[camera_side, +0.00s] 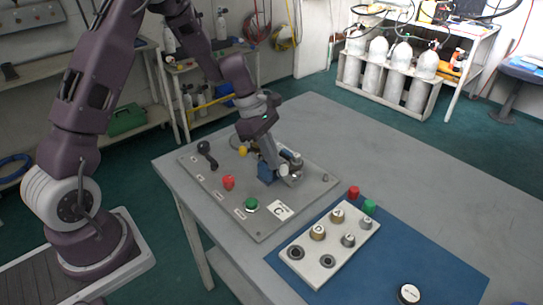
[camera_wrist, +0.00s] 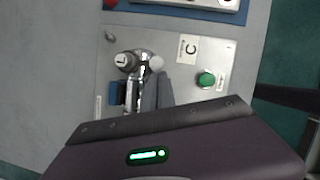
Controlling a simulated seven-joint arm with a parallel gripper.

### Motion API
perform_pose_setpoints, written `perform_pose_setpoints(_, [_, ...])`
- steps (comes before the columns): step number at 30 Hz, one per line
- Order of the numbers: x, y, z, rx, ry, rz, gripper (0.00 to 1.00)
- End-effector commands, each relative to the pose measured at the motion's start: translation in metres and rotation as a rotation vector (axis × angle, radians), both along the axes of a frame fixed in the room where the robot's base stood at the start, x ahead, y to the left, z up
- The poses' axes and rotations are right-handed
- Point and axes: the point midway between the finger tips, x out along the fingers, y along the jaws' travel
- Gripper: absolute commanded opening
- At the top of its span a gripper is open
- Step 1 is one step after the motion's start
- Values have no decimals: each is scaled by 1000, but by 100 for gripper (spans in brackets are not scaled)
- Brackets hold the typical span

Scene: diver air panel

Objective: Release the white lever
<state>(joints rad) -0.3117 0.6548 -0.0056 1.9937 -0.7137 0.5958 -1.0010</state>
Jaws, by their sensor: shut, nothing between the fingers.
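A metal valve with a white-tipped lever stands on the grey panel (camera_side: 215,192). The round white tip (camera_side: 283,170) shows in the side view; a white tip also shows in the wrist view (camera_wrist: 157,63), next to a silver round cap (camera_wrist: 123,60). My gripper (camera_side: 276,165) is shut and empty, low over the panel, right beside the lever. In the wrist view my gripper (camera_wrist: 150,85) points at the white tip. I cannot tell whether they touch. The fingers partly hide the valve and the blue block (camera_side: 265,172) by it.
The panel also carries a green button (camera_side: 251,204), a red knob (camera_side: 228,182), a black-knobbed lever (camera_side: 205,150), a yellow knob (camera_side: 243,151) and a "C" card (camera_side: 280,211). A white block with several knobs (camera_side: 325,265) lies on a blue mat (camera_side: 440,265).

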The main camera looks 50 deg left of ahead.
Motion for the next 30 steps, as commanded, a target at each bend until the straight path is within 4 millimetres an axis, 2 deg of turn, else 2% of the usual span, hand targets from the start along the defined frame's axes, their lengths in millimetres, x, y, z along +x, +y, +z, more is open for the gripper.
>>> perform_pose_setpoints(5, [-3,-6,0,-2,1,77,0])
perform_pose_setpoints(14, [-7,-22,0,-1,1,325,0])
perform_pose_setpoints(22, [-5,-39,0,0,0,318,0])
perform_pose_setpoints(27, [-4,-48,0,-2,1,455,0])
perform_pose_setpoints(30, [-2,-51,0,0,0,456,0])
